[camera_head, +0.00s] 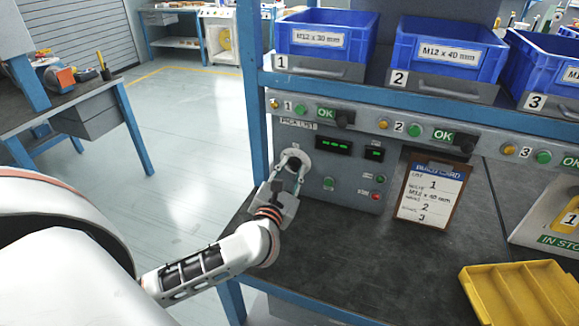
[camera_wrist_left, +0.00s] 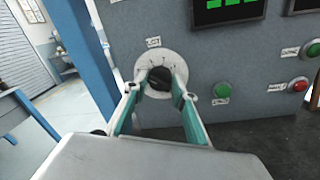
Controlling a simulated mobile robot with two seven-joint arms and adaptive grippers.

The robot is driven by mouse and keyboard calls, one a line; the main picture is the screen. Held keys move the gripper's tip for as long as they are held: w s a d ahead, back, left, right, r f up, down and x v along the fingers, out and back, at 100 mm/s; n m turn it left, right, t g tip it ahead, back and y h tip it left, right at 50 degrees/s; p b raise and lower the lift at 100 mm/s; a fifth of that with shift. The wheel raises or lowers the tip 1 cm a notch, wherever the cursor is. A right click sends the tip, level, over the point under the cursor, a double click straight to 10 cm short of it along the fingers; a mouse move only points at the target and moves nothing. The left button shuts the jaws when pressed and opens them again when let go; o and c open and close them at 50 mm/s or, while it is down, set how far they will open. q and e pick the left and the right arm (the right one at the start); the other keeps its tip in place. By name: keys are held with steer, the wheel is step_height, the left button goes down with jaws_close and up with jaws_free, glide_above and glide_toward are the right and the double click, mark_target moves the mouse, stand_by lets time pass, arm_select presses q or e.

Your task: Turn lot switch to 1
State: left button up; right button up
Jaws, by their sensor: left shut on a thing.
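The lot switch is a black rotary knob (camera_wrist_left: 159,79) on a round pale dial plate (camera_wrist_left: 176,62) in the left wrist view. In the head view the dial plate (camera_head: 297,158) sits on the grey control panel (camera_head: 345,185), left of a green display (camera_head: 333,144). My left gripper (camera_wrist_left: 156,90) has its teal-padded fingers on both sides of the knob and is shut on it. The knob's pointer and the dial's numbers are too small to read. The fingers partly hide the dial in the head view. My right gripper is not in view.
A build card (camera_head: 432,191) on a clipboard leans right of the panel. A yellow tray (camera_head: 520,296) lies at the bench's front right. Blue bins (camera_head: 325,40) stand on the shelf above. The dark bench top (camera_head: 350,245) is clear before the panel.

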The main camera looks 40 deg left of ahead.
arm_select(q)
steer(key=m+p, duration=0.3)
steer(key=shift+r, duration=0.15)
steer(key=shift+d+m+p, duration=0.1)
steer(key=shift+m+p, duration=0.8)
steer(key=shift+m, duration=0.2)
steer(key=shift+f+m+p, duration=0.3)
steer(key=shift+m+p, duration=0.15)
steer(key=shift+m, duration=0.05)
steer(key=shift+h, duration=0.3)
steer(key=o, duration=1.1)
steer(key=shift+c, duration=0.2)
steer(key=shift+s, duration=0.1)
steer(key=v, duration=1.2)
steer(key=shift+f, duration=0.2)
